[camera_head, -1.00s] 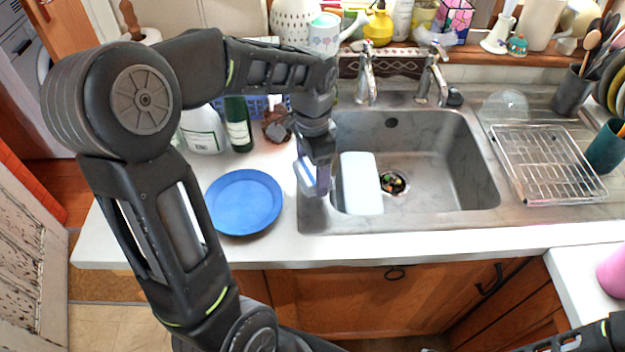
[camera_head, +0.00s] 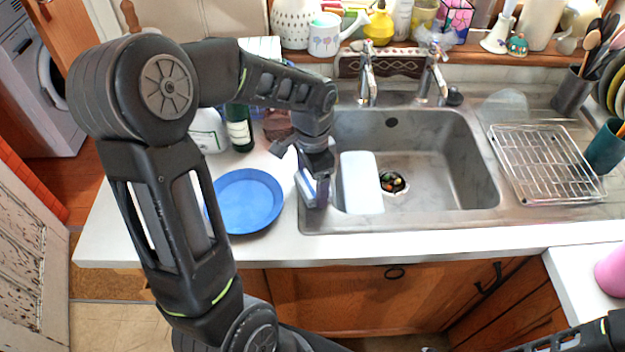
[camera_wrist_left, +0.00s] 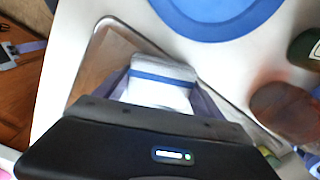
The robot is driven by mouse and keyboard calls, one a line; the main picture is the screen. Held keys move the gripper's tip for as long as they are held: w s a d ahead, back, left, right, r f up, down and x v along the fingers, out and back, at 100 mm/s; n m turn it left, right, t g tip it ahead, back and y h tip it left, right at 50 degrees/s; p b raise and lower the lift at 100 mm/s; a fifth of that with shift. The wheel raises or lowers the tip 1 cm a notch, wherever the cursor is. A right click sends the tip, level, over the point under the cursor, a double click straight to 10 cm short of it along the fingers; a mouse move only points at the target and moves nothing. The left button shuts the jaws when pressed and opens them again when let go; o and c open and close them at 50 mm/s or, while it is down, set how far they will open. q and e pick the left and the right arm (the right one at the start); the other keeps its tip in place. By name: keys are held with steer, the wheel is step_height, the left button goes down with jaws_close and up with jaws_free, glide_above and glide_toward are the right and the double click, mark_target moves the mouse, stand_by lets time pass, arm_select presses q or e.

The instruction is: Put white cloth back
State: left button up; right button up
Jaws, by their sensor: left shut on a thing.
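The white cloth (camera_head: 307,185) with a blue stripe is in my left gripper (camera_head: 318,190), at the left edge of the sink next to the blue plate. In the left wrist view the folded white cloth (camera_wrist_left: 158,92) shows between the two fingers of the left gripper (camera_wrist_left: 160,88), which are shut on it. The arm hides part of the cloth in the head view, and I cannot tell whether it touches the rim. Only a dark part of my right arm shows at the bottom right; its gripper is out of view.
The sink (camera_head: 440,185) holds a white rectangular item (camera_head: 361,183) beside the drain (camera_head: 392,182). A blue plate (camera_head: 250,201) lies left of the gripper. A green bottle (camera_head: 239,128) stands behind the plate. A wire rack (camera_head: 545,165) is on the right drainer; taps (camera_head: 367,80) rise behind.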

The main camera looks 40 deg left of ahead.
arm_select(q)
steer(key=o, duration=1.2)
steer(key=shift+f, duration=0.1)
steer(key=shift+c, duration=0.2)
step_height(320, 180, up, 12)
steer(key=shift+b, duration=0.45)
